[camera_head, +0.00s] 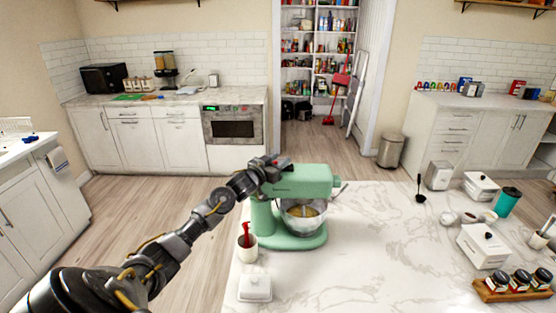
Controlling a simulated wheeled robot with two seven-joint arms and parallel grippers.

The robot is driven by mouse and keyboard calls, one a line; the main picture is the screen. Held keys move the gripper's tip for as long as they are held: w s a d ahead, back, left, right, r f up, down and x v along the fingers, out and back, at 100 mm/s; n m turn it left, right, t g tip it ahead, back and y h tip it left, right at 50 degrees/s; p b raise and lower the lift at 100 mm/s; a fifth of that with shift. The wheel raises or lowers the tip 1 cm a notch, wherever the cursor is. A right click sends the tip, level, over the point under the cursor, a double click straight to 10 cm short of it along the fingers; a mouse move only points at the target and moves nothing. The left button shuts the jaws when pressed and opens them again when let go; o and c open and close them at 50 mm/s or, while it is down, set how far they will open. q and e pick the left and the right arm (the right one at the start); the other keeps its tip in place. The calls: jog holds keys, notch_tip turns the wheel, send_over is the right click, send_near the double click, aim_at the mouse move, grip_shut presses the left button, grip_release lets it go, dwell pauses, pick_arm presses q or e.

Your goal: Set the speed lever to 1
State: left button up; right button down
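A mint-green stand mixer (302,180) stands upright on the marble counter, with a steel bowl (304,216) under its head. My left arm reaches in from the lower left, and my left gripper (277,164) is at the upper left end of the mixer head, close to or touching it. Its fingers are too small and dark to tell whether they are open or shut. I cannot make out the speed lever or its setting; the gripper may cover that part. A small knob or lever shows at the right end of the head. My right gripper is not in view.
White boxes (484,246), a teal cup (507,201) and a tray of jars (515,286) stand at the right. The counter's middle is clear.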

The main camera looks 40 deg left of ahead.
pick_arm(q)
grip_shut()
jog(key=shift+d, duration=0.1)
